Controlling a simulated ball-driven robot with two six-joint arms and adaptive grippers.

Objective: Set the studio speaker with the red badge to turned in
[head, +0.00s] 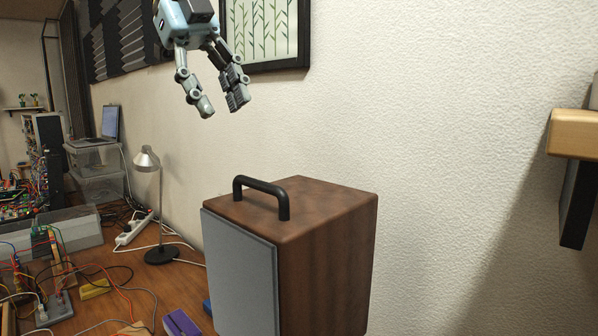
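A studio speaker (335,255) with a dark wood cabinet stands upright on the wooden desk in the head view. Its grey grille (240,275) faces the lower left, and a black handle (262,187) arches over its top. I see no red badge on the sides that show, and its lower end is cut off by the frame. My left gripper (222,104) hangs at the top, above and a little left of the handle. Its fingers point down and are apart, with nothing between them. My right gripper is not in view.
A desk lamp (147,160) and a power strip (134,228) stand left of the speaker. Cables and small parts crowd the desk (185,280). A wall shelf (575,135) juts in at right. A framed picture (265,30) hangs behind my gripper.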

